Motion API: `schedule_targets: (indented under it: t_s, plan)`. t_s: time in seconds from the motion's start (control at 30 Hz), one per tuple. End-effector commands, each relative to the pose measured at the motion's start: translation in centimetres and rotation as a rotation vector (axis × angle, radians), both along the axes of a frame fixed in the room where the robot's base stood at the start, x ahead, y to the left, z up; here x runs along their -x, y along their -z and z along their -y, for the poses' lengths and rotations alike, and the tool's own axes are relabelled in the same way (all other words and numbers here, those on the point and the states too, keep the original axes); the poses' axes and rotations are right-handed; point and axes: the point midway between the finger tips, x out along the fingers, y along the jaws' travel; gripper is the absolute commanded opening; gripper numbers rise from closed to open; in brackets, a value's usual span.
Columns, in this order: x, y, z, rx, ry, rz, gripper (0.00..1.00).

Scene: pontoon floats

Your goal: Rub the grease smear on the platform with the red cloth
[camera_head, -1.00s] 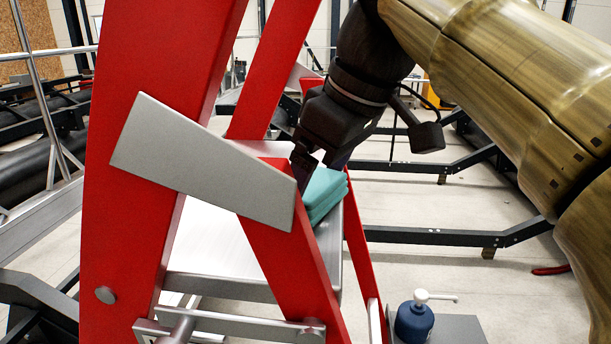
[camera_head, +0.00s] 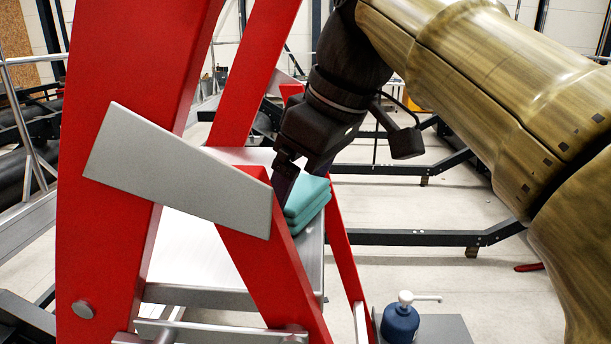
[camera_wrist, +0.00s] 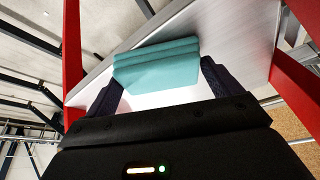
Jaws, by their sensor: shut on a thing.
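A folded teal cloth (camera_head: 307,204), not a red one, is at the right side of the metal platform (camera_head: 190,250) between the red rails. It also shows in the wrist view (camera_wrist: 157,66), between the two fingers and over the platform (camera_wrist: 240,45). My gripper (camera_head: 290,185) is shut on the teal cloth, its fingers spread about the cloth's width; in the wrist view the gripper (camera_wrist: 162,82) points at the platform. I cannot tell whether the cloth touches the surface. No red cloth shows. I cannot make out a grease smear; the cloth, rails and grey plate hide part of the platform.
A red rail (camera_head: 135,130) and a slanted grey plate (camera_head: 180,170) stand close in front of the platform. A blue pump bottle (camera_head: 400,323) stands on a grey surface at lower right. Dark metal frames (camera_head: 420,237) lie behind on the pale floor.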

Motion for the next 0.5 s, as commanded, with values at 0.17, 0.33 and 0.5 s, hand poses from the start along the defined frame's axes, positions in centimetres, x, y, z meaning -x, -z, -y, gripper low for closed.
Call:
schedule_targets:
  t_s: [0.17, 0.33, 0.5]
  plan:
    - [-0.1, 1.2, -1.4, 0.000, -0.004, -0.003, 0.65]
    - [-0.2, 1.4, -2.6, 0.002, -0.005, -0.008, 0.57]
    - [-0.2, 1.6, -3.1, 0.002, -0.008, -0.013, 0.51]
